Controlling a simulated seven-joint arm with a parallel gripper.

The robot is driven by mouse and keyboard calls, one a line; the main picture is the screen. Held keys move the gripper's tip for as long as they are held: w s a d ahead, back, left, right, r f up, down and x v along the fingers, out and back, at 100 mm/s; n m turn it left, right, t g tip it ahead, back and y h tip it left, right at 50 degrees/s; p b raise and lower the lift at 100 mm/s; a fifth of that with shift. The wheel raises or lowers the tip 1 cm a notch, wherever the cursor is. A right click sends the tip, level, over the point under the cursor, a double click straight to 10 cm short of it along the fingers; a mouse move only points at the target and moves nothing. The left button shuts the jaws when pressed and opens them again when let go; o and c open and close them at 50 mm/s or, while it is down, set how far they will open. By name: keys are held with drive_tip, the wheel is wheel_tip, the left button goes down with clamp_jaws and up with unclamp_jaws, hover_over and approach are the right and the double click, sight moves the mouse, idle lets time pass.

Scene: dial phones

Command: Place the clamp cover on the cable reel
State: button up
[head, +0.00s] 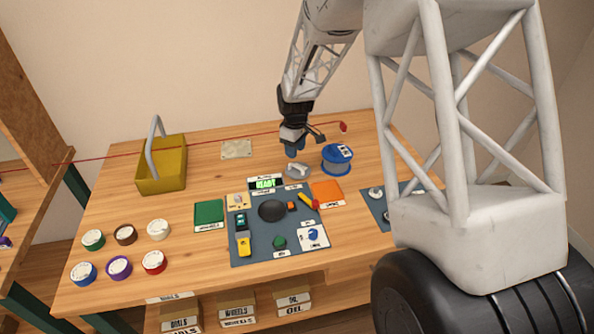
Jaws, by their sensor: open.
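The cable reel (338,159) is a blue spool with a white label on top, standing on the right half of the wooden table. A small grey part with a raised handle, which looks like the clamp cover (297,172), lies on the table to the left of the reel. My gripper (293,152) hangs just above and behind this grey part, to the left of the reel. It is open. Its fingertips are small and dark in this view, and I cannot tell whether they touch the grey part.
A yellow basket (162,173) stands at the back left. A dark mat (248,252) with several small items lies in front of the grey part. Several round coloured containers stand at the front left. A thin red line runs across the back to a red ball (343,127).

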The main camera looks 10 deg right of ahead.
sight(296, 166)
drive_tip(key=shift+f, duration=1.3)
drive_tip(key=shift+f, duration=2.6)
clamp_jaws()
